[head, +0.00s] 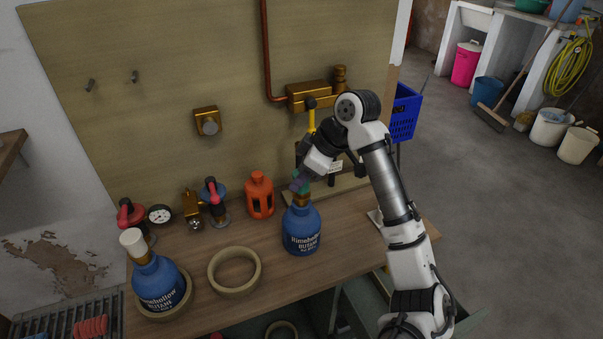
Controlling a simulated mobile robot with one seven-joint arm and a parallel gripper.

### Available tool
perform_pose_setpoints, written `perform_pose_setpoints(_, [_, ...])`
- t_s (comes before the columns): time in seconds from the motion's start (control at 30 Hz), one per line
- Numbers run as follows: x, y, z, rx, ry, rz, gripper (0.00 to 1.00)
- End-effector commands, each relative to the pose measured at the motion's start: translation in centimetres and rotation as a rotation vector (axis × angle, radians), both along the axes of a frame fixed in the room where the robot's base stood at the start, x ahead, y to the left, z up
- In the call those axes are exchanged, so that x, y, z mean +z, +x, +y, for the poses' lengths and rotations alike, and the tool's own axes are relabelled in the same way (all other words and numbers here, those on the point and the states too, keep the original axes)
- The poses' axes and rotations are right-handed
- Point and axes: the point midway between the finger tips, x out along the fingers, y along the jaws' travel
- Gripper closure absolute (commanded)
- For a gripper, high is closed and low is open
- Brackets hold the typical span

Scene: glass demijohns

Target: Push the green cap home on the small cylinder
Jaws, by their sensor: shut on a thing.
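A small blue cylinder (302,236) with white lettering and a brass neck stands upright on the wooden bench. My gripper (301,184) reaches down from the upper right and is shut on the green cap (304,189), directly above the cylinder's neck. Little of the cap shows, because the fingers cover most of it. The cap appears to be at the neck, but I cannot tell whether it is seated or only resting there.
A second blue cylinder (158,286) with a white cap leans in a ring at the left. An empty ring (234,270) lies between the cylinders. Brass fittings (310,96) hang on the back board.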

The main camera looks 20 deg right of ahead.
Motion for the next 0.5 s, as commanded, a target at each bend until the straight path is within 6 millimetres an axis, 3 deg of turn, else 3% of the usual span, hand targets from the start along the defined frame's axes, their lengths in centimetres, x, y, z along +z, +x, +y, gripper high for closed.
perform_pose_setpoints(0.5, [-1.12,0.00,0.04,0.001,0.001,0.000,1.00])
